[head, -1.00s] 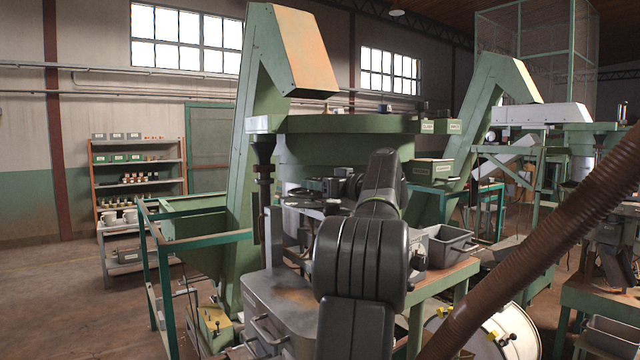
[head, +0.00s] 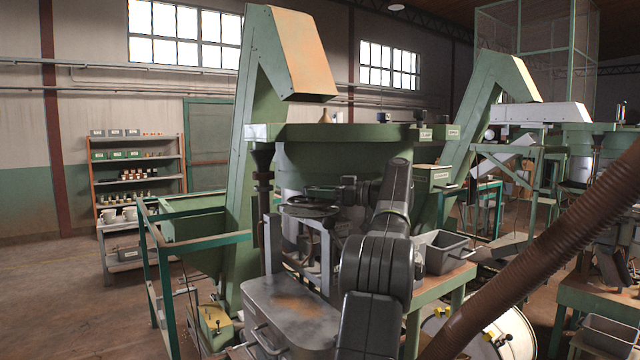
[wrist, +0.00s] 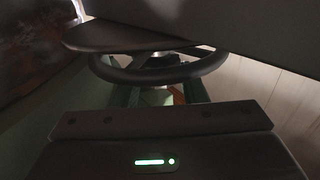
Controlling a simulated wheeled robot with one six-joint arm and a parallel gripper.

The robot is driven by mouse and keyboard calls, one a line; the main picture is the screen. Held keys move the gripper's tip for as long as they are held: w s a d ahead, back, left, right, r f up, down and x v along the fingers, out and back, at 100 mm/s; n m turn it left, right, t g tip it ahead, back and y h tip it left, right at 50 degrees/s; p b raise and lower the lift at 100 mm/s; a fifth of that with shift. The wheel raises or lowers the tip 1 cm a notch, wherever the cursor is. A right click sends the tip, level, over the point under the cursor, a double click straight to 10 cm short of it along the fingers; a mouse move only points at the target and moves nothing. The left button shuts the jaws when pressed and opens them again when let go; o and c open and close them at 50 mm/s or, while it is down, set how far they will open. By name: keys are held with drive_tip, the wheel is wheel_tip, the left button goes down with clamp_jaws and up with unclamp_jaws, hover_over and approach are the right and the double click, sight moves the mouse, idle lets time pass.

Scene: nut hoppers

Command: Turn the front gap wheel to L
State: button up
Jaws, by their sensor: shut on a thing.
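The front gap wheel (head: 306,209) is a dark, flat handwheel on a grey stand below the green hopper bowl. In the wrist view the wheel (wrist: 118,72) shows as a dark ring with a pale hub, just beyond the gripper body with its green light. My gripper (head: 334,196) is at the wheel's right side, shut on its rim. The fingertips and the exact contact are too dark to make out. No L mark or pointer is readable in either view.
The green hopper bowl (head: 345,152) overhangs the wheel closely. A grey metal cabinet (head: 288,312) stands below it. A grey bin (head: 443,252) sits on a bench to the right. A brown hose (head: 540,255) crosses the right foreground.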

drive_tip(key=shift+r+n+g, duration=0.1)
drive_tip(key=shift+n+g, duration=0.2)
drive_tip(key=shift+g, duration=0.2)
drive_tip(key=o, duration=1)
drive_tip(key=shift+c, duration=0.2)
drive_tip(key=b+v, duration=0.2)
drive_tip(key=v, duration=1.1)
drive_tip(key=shift+d, duration=0.4)
drive_tip(key=shift+s, duration=0.1)
